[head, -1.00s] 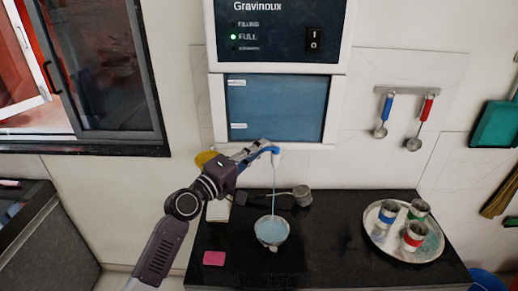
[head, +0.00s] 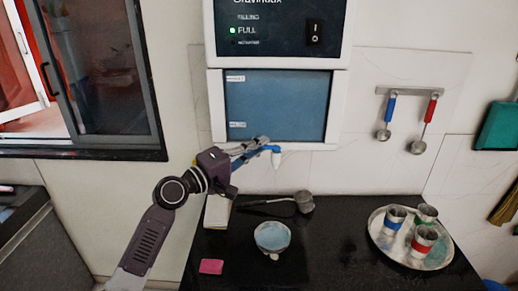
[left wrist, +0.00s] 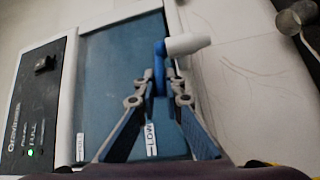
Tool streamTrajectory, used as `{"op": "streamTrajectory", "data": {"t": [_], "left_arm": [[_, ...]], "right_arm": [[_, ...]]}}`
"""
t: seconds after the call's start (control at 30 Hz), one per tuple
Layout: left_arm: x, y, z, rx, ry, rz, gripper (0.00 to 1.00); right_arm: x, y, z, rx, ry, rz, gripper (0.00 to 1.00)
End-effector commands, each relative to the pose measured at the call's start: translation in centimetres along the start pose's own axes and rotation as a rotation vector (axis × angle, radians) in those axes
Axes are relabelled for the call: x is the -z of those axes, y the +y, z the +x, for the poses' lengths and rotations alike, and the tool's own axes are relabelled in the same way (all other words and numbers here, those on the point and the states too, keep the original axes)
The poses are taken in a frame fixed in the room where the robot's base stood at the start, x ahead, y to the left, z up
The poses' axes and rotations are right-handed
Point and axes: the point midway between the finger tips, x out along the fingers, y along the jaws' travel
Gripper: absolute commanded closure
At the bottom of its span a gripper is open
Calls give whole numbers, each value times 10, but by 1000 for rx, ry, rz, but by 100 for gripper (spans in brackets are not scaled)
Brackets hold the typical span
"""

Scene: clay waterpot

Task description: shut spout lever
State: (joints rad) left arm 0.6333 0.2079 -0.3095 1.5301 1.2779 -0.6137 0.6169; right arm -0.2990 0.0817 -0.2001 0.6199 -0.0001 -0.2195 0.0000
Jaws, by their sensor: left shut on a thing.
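The blue spout lever (head: 266,150) sits at the white spout (head: 276,161) under the water dispenser (head: 277,107). My left gripper (head: 262,145) is shut on the lever, and its fingers partly cover it. In the left wrist view the blue lever (left wrist: 158,66) stands between the two fingertips (left wrist: 160,92), with the white spout (left wrist: 188,44) pointing right. No stream falls from the spout. A pale pot (head: 271,247) holding bluish liquid stands on the black counter below the spout. My right gripper is not in view.
A metal ladle (head: 304,201) lies behind the pot. A pink sponge (head: 211,266) lies front left. A round tray (head: 433,260) with several banded cups stands at the right. Two ladles hang on the wall rack (head: 407,91). The counter between pot and tray is clear.

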Motion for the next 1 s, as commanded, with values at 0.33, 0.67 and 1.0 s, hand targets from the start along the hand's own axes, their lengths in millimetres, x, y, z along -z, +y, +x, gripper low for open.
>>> {"op": "streamTrajectory", "data": {"t": [0.33,0.67,1.0], "left_arm": [[-1,-1,0,2,-1,-1,73],[0,-2,-15,3,0,1,73],[0,-3,-86,5,0,0,73]], "right_arm": [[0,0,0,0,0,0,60],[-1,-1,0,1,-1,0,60],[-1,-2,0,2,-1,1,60]]}}
